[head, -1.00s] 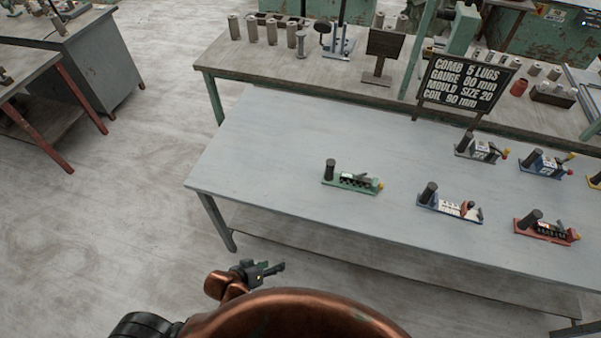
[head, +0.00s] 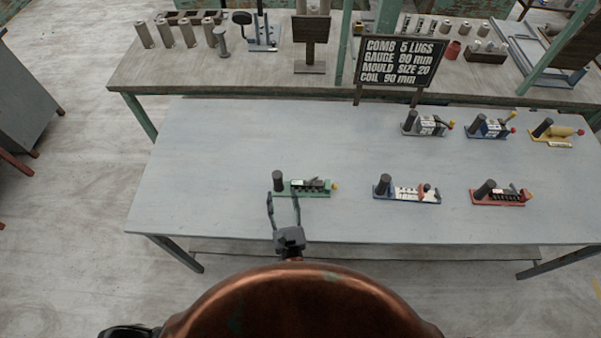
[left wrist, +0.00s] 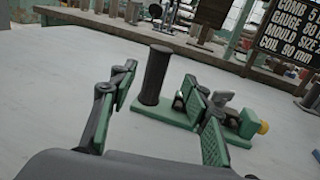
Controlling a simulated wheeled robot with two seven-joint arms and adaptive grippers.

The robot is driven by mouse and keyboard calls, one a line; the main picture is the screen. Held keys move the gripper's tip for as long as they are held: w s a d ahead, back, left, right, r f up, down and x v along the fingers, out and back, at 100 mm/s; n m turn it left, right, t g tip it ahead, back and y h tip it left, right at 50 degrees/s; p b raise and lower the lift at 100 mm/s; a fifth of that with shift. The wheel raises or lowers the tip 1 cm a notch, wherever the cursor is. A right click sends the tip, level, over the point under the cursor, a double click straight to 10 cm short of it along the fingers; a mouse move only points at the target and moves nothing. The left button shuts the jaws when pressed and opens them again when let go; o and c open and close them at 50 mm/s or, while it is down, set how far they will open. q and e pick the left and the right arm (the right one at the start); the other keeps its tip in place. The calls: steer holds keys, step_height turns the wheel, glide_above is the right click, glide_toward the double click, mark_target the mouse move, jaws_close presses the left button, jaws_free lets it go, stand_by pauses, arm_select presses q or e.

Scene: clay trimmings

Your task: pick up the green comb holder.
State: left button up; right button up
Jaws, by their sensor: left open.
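The green comb holder (head: 307,189) stands near the front left of the grey table. It has a green base, an upright dark cylinder at its left end and a yellow knob at its right end. My left gripper (head: 283,202) is open at its front left side, fingers pointing toward it. In the left wrist view the holder's base (left wrist: 178,120) lies ahead, and the dark cylinder shows between the open fingers of the gripper (left wrist: 160,95). The right finger hides part of the holder. I cannot tell whether a finger touches it. My right gripper is not in view.
A blue-based holder (head: 407,193) and a red holder (head: 498,195) stand to the right. Grey (head: 427,124), blue (head: 490,127) and yellow (head: 556,131) ones stand behind. A black sign (head: 400,62) stands at the back. The table's (head: 205,150) left part is bare.

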mark_target(278, 183)
arm_select(q)
steer(key=shift+w+a, duration=0.1)
steer(key=shift+w, duration=0.15)
steer(key=x, duration=0.3)
steer(key=shift+w+a, duration=0.1)
steer(key=shift+w, duration=0.2)
steer(key=x, duration=0.2)
steer(key=shift+w+a+f+p, duration=0.15)
steer(key=shift+w+p, duration=0.1)
steer(key=shift+p, duration=0.05)
steer(key=shift+w+a, duration=0.15)
steer(key=shift+w, duration=0.35)
steer(key=c, duration=0.6)
steer(key=shift+c, duration=0.8)
steer(key=c, duration=0.3)
jaws_close()
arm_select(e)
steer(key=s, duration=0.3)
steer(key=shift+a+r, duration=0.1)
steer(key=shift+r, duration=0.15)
